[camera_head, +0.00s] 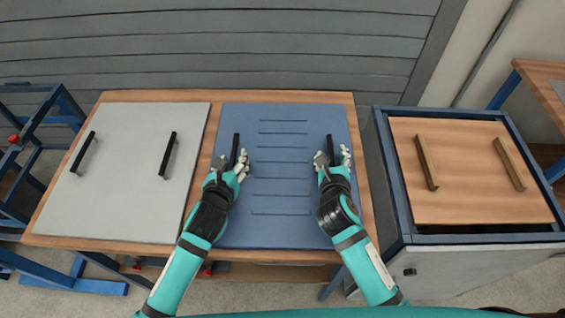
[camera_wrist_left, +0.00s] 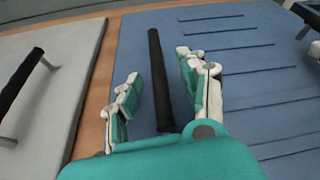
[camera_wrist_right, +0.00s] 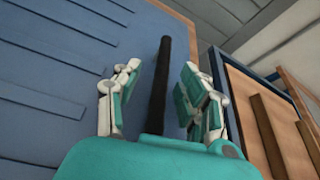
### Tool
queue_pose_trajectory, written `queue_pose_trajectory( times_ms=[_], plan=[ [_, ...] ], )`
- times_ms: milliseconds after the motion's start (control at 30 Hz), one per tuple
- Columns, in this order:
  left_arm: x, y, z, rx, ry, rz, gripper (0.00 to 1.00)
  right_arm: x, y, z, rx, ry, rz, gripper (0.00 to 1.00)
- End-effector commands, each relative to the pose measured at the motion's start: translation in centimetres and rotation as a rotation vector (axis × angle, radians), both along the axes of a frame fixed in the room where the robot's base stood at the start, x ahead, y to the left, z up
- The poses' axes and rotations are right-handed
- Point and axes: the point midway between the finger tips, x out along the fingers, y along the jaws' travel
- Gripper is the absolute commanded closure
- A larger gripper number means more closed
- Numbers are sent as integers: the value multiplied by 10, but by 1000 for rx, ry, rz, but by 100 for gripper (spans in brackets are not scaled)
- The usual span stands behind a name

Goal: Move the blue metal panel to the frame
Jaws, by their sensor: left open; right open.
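The blue metal panel (camera_head: 285,215) lies flat on the wooden table, with several slots across its middle and a black bar handle near each side. My left gripper (camera_head: 240,165) is open at the panel's left handle (camera_head: 236,147). In the left wrist view that handle (camera_wrist_left: 158,75) runs between the open fingers (camera_wrist_left: 158,92). My right gripper (camera_head: 333,160) is open at the right handle (camera_head: 329,147). In the right wrist view that handle (camera_wrist_right: 160,85) stands between the open fingers (camera_wrist_right: 160,95). Whether any finger touches a handle cannot be told.
A light grey panel (camera_head: 120,190) with two black handles lies left on the same table (camera_head: 225,97). A blue-edged grey cabinet (camera_head: 480,270) stands at right, topped by a wooden panel (camera_head: 470,170) with two handles. Blue metal framework (camera_head: 30,130) stands at far left.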

Motion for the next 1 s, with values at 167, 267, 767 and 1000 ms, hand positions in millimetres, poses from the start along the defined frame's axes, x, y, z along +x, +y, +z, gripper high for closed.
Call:
queue_pose_trajectory(
  times_ms=[167, 267, 767, 1000],
  plan=[
    [1, 0, 0, 0, -1, 0, 58, 1, 0, 0, 1, -1, 0, 58],
    [1, 0, 0, 0, -1, 0, 58, 1, 0, 0, 0, -1, 0, 58],
    [1, 0, 0, 0, 0, 0, 100, 1, 0, 0, 0, 0, 0, 100],
    [1, 0, 0, 0, 0, 0, 100, 1, 0, 0, 0, 0, 0, 100]
  ],
)
